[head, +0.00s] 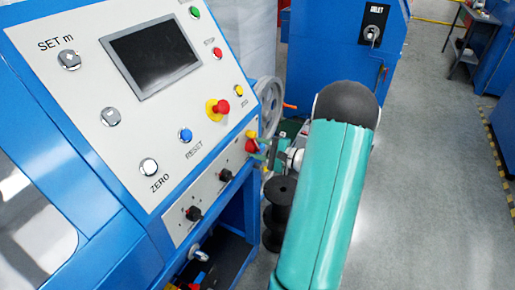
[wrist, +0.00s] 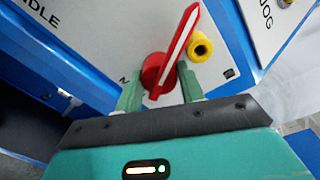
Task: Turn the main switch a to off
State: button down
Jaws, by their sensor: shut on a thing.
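The main switch is a red rotary handle (wrist: 174,50) with a white stripe, on a white panel face. In the wrist view its long end tilts up and to the right. My gripper (wrist: 158,88) is shut on its lower, round end, with one green finger on each side. In the head view the red switch (head: 250,146) shows on the lower right of the console, with my gripper (head: 262,153) at it, coming from the right. The exact finger contact is partly hidden.
A yellow round fitting (wrist: 200,47) sits just right of the handle. The console panel (head: 130,130) carries a screen, several buttons, a red knob on yellow (head: 218,108) and black knobs (head: 194,213). Grey floor (head: 420,200) is open at right.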

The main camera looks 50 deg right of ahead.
jog(key=shift+n, duration=1.5)
jog(key=c, duration=0.9)
grip_release()
jog(key=shift+s, duration=0.1)
jog(key=shift+r, duration=0.1)
